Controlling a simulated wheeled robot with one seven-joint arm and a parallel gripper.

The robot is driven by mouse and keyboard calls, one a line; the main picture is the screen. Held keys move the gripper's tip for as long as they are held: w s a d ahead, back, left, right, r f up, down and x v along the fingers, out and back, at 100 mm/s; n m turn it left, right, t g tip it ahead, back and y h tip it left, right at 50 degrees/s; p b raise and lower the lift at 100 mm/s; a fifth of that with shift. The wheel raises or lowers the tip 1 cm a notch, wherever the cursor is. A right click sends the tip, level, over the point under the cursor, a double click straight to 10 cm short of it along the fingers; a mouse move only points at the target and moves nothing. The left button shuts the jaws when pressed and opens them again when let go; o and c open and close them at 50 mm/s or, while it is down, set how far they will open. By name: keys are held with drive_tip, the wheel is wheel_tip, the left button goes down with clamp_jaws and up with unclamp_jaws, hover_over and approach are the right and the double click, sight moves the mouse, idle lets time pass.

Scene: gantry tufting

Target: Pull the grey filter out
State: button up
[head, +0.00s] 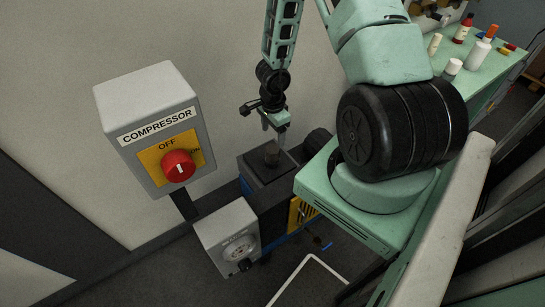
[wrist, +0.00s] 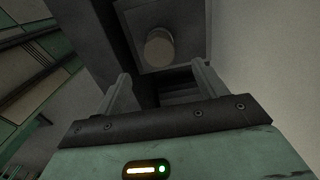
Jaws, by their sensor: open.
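The grey filter (head: 271,153) is a short round cylinder. It stands up from the dark top of the compressor unit (head: 256,169) in the head view. In the wrist view the filter (wrist: 159,47) shows as a round end on a square plate, just beyond the fingertips and roughly centred between them. My gripper (head: 274,131) points down above the filter, apart from it. In the wrist view my gripper (wrist: 160,76) has its two fingers spread wide with nothing between them. The filter's lower part is hidden.
A grey box marked COMPRESSOR (head: 150,128) has a red knob (head: 179,166) beside the label OFF. A smaller grey box with a dial (head: 229,237) stands in front of the unit. A green bench (head: 478,62) at upper right holds bottles. A white outlined frame (head: 310,272) is on the floor.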

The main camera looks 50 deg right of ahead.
sight(273, 148)
wheel_tip(273, 148, down, 11)
drive_tip(key=shift+b, duration=1.1)
drive_tip(key=c, duration=1.1)
drive_tip(key=o, duration=1.1)
